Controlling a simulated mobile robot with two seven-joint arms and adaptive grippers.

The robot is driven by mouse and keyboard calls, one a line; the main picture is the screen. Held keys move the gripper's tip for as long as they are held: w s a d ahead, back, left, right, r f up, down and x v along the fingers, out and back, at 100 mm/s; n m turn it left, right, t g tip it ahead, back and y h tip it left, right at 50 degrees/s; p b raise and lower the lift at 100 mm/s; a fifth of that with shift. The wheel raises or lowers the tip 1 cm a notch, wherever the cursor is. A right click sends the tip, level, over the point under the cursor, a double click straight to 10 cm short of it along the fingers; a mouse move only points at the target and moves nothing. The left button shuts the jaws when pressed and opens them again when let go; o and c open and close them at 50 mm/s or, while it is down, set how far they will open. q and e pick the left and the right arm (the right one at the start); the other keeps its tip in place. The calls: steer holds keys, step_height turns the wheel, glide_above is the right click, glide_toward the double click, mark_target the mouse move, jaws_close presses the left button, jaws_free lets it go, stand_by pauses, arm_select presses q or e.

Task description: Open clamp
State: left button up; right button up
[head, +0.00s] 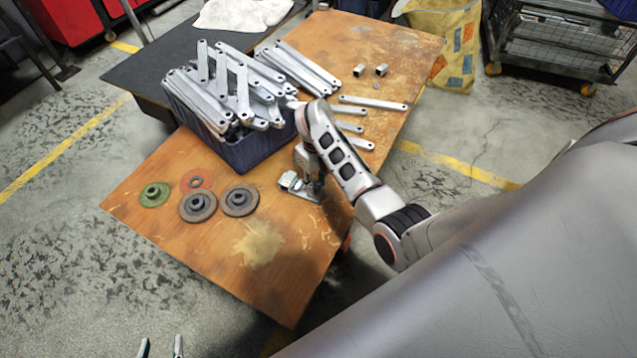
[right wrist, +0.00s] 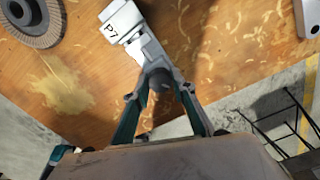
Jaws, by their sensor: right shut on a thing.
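The clamp (head: 297,186) is a small metal fixture on the wooden table near its right front edge. In the right wrist view the clamp (right wrist: 122,22) shows a pale block marked "P7" and a metal arm running toward my fingers. My right gripper (head: 316,188) is at the clamp's right side, partly hidden by its own arm. In the right wrist view my right gripper (right wrist: 160,88) is shut on the clamp's dark handle end. Whether the jaw is open or shut cannot be told. My left gripper (head: 161,348) shows only two separated fingertips, empty, at the bottom edge.
A blue crate (head: 255,155) full of galvanized brackets (head: 243,95) stands behind the clamp. Grinding discs (head: 240,201) lie to its left. Loose brackets (head: 372,102) and small metal blocks (head: 381,69) lie further back. The table's front part (head: 215,240) is clear.

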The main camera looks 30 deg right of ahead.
steer(key=n+p, duration=0.2)
steer(key=n, duration=0.5)
steer(key=shift+r, duration=0.2)
steer(key=n+p, duration=0.1)
steer(key=n, duration=0.3)
steer(key=shift+f+n, duration=0.25)
steer(key=shift+n, duration=0.55)
arm_select(q)
step_height(320, 180, up, 7)
steer(key=w+t, duration=0.1)
steer(key=w, duration=0.1)
steer(key=shift+w, duration=0.35)
arm_select(e)
steer(key=o, duration=1)
steer(key=shift+o, duration=0.2)
